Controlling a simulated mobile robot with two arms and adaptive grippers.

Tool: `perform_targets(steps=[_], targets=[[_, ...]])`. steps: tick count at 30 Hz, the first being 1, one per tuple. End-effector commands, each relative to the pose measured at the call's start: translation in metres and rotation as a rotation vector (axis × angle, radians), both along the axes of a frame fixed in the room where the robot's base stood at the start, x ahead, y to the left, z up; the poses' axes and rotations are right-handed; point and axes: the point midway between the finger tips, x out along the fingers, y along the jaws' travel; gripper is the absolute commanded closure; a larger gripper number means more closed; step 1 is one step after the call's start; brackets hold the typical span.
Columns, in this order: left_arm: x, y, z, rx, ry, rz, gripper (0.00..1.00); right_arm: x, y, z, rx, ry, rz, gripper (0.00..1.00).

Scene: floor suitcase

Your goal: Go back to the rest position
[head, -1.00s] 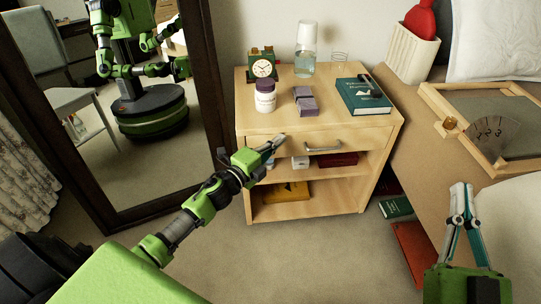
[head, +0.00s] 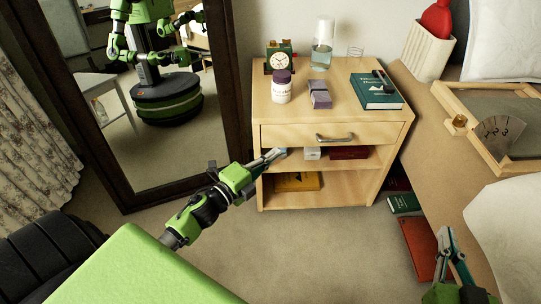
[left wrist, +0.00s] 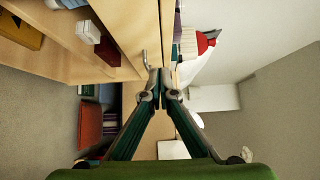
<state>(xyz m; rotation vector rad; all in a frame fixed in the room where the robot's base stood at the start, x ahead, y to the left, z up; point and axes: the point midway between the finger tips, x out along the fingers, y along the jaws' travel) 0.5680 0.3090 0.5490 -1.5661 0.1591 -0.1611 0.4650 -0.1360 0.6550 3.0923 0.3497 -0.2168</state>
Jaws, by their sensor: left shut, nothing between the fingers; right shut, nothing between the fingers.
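My left gripper (head: 276,155) is shut and empty. In the head view its tips are at the left front of the wooden nightstand (head: 290,136), by the open shelf below the drawer. I cannot tell whether it touches the nightstand. In the left wrist view its fingers (left wrist: 160,82) meet at the tips with nothing between them. My right gripper (head: 449,240) is shut and empty at the lower right of the head view, beside the bed. The drawer with its metal handle (head: 334,138) looks closed.
On the nightstand top are a clock (head: 280,61), a white bottle (head: 282,87), a purple box (head: 320,95), a glass carafe (head: 322,45) and a green book (head: 376,92). A mirror (head: 115,190) stands left, the bed (head: 440,135) right. Floor (head: 330,240) in front is clear.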

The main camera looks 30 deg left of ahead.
Motion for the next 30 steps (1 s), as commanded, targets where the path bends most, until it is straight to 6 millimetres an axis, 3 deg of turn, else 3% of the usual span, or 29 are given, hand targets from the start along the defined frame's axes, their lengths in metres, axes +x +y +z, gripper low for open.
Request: perform_targets(steps=[8,11,21,30], targets=[[-0.008,0.001,0.0,-0.003,0.0,0.0,1.0,-0.002,-0.001,-0.007,-0.009,0.032,-0.002,1.0],[-0.011,-0.008,0.006,-0.068,0.006,0.011,1.0,-0.002,-0.001,-0.007,-0.008,0.031,-0.002,1.0],[-0.05,-0.092,0.054,-0.855,0.181,0.111,1.0,-0.001,-0.001,-0.007,-0.008,0.03,-0.002,1.0],[-0.085,-0.146,0.083,-1.303,0.36,0.124,1.0,-0.001,-0.001,-0.006,-0.007,0.03,-0.002,1.0]])
